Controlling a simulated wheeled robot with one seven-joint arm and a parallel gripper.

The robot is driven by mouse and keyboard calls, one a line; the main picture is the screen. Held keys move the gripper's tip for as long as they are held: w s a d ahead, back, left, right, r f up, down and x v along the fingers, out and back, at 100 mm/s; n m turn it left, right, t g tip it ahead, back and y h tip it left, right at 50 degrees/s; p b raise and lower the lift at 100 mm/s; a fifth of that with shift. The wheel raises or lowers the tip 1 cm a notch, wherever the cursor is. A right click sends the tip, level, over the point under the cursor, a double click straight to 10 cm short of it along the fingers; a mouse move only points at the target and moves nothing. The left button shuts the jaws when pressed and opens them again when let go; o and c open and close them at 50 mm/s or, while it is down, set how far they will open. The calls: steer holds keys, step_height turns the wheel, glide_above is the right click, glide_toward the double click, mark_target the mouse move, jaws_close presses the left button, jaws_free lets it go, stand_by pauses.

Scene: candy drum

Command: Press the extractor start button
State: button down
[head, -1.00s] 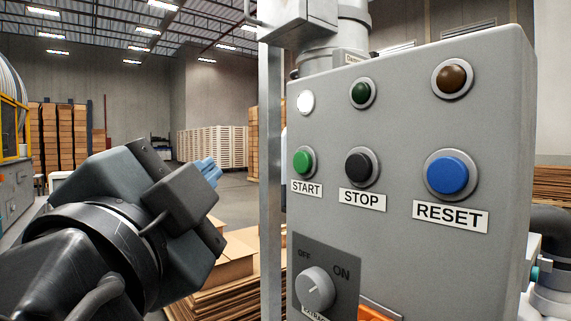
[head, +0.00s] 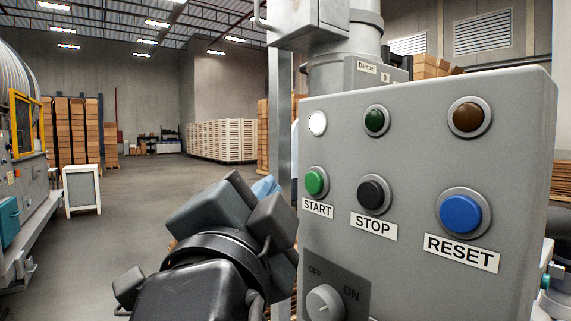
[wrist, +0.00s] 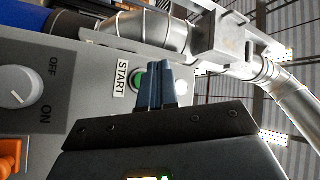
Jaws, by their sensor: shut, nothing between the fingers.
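The green START button (head: 315,183) sits at the left of the grey control panel (head: 400,145), above its START label (head: 317,208). My gripper (head: 266,187) is just left of the panel's edge, its blue fingers shut and empty, at about the button's height. In the wrist view the shut fingers (wrist: 156,84) point at the panel and cover part of the green button (wrist: 138,80). I cannot tell whether the tips touch it. The white lamp (head: 318,123) above START is lit; the green lamp (head: 376,121) looks dark.
The black STOP button (head: 374,194) and the blue RESET button (head: 460,213) stand to the right of START. A rotary OFF/ON knob (head: 324,302) is below. A metal post (head: 280,120) rises behind the panel's left edge. Open floor (head: 130,230) lies to the left.

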mark_target(314, 183)
steer(key=shift+w+d+b, duration=0.15)
steer(key=shift+w+d, duration=0.3)
steer(key=shift+d, duration=0.2)
steer(key=shift+w+d+b, duration=0.15)
steer(key=shift+w+d, duration=0.3)
steer(key=shift+d, duration=0.2)
steer(key=shift+d, duration=0.15)
stand_by(1.1)
steer(key=shift+w+d+b, duration=0.2)
steer(key=shift+w+b, duration=0.05)
steer(key=shift+b, duration=0.05)
steer(key=shift+w+d, duration=0.25)
steer(key=shift+d, duration=0.15)
stand_by(0.7)
stand_by(0.3)
steer(key=shift+s+a+b, duration=0.5)
steer(key=shift+a+b, duration=0.2)
